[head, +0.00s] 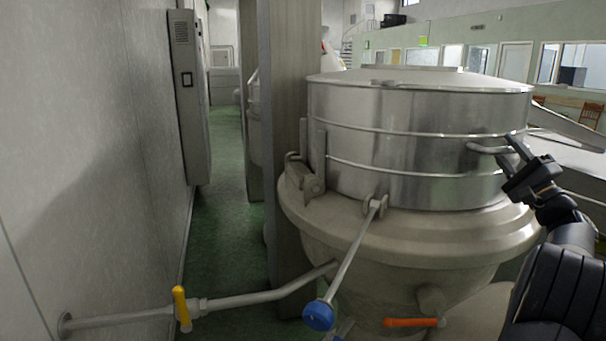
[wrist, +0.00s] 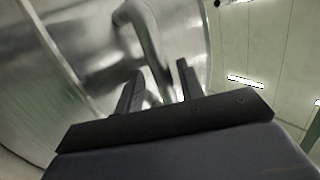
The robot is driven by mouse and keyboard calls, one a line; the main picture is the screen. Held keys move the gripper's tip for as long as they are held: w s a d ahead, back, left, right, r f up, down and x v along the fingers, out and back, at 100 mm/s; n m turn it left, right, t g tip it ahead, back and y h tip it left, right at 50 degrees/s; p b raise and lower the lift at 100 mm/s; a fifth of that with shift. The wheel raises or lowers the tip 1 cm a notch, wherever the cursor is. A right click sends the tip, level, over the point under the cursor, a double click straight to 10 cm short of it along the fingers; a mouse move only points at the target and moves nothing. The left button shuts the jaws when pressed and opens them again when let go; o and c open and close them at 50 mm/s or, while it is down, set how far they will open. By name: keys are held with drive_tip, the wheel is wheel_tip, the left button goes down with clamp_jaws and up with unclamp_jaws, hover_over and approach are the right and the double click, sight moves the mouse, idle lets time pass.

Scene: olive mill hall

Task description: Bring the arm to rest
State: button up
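My gripper (head: 509,151) is at the right of the head view, by the curved metal handle (head: 482,149) on the side of the steel drum (head: 400,150). In the wrist view its two dark fingers (wrist: 158,88) stand apart, with the handle (wrist: 144,34) showing between and beyond them. The gap looks wider than the handle's bar, and nothing is seen clamped. I cannot tell whether a finger touches the handle. My arm comes up from the lower right corner.
A pipe with a yellow-handled valve (head: 181,306) runs low at the left. A blue knob (head: 319,315) and an orange lever (head: 411,322) sit below the drum. A pillar (head: 290,120) stands left of it. Green floor (head: 222,220) is open between wall and pillar.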

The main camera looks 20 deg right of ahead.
drive_tip(key=shift+s+a+r+n+y, duration=0.1)
drive_tip(key=shift+a+r+n+y, duration=0.15)
drive_tip(key=shift+r, duration=0.2)
drive_tip(key=shift+s+a+r+n+y, duration=0.15)
drive_tip(key=shift+r+n, duration=0.1)
drive_tip(key=shift+r, duration=0.2)
drive_tip(key=shift+w, duration=0.15)
drive_tip(key=shift+a, duration=0.1)
